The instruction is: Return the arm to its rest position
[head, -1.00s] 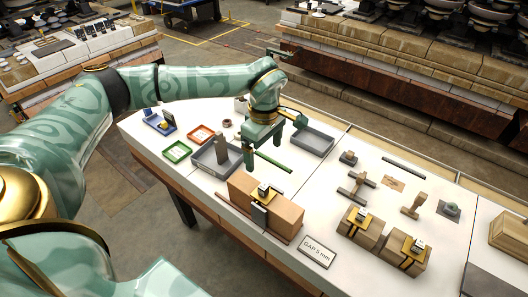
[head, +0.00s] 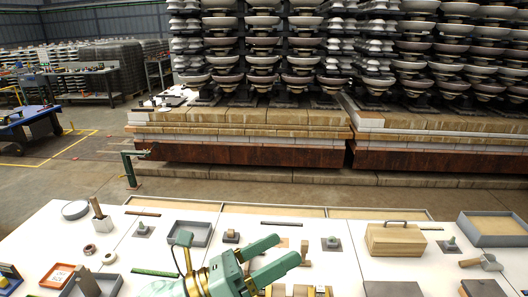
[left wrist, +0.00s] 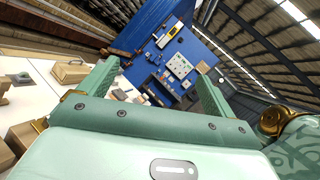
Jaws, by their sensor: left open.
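My left gripper (head: 287,249) is at the bottom centre of the head view, in front of the white table (head: 345,262). Its two green fingers are spread, with nothing between them. In the left wrist view the same gripper (left wrist: 158,66) has its fingers well apart and empty. Beyond them is a blue panel (left wrist: 215,65) with small items on it. Most of my left arm is out of the head view. My right gripper is not seen.
The table bears a wooden box with a handle (head: 396,240), grey trays (head: 190,233), an orange-rimmed tray (head: 58,275) and small blocks. Open floor (head: 80,190) lies at left.

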